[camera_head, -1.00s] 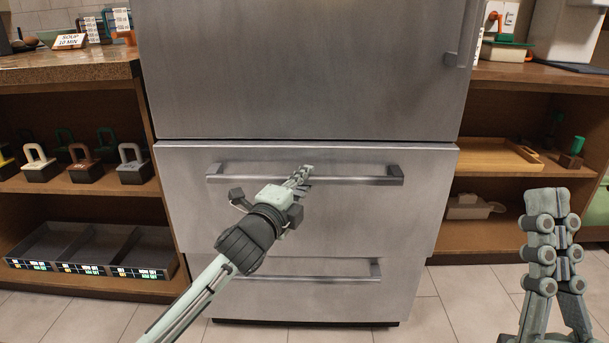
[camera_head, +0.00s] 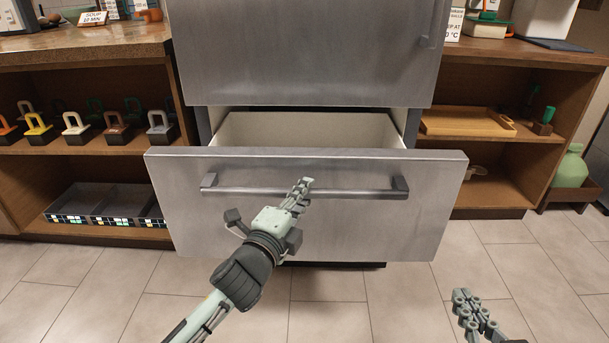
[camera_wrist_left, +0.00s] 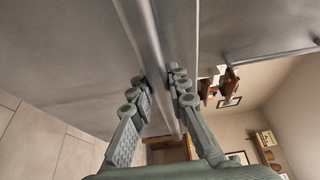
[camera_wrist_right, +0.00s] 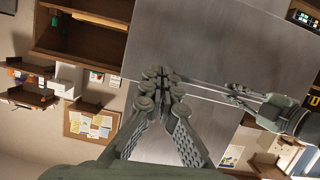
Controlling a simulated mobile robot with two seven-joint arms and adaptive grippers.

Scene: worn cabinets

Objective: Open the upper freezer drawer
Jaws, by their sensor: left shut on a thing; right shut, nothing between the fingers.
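The upper freezer drawer (camera_head: 300,225) is pulled out from the steel fridge, and its pale empty-looking interior (camera_head: 305,130) shows behind the front panel. A horizontal bar handle (camera_head: 355,192) runs across its front. My left gripper (camera_head: 303,188) is shut on this handle near its middle. In the left wrist view, its fingers (camera_wrist_left: 160,88) close around the bar (camera_wrist_left: 140,35). My right gripper (camera_head: 463,298) is shut and empty, low at the right, apart from the drawer. It also shows shut in the right wrist view (camera_wrist_right: 160,78).
The closed fridge door (camera_head: 310,50) is above the drawer. Open wooden shelves stand on both sides, with padlock-shaped items (camera_head: 75,125) and a dark divided tray (camera_head: 105,215) at left, and a wooden tray (camera_head: 465,123) and green jar (camera_head: 572,168) at right. Tiled floor in front is clear.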

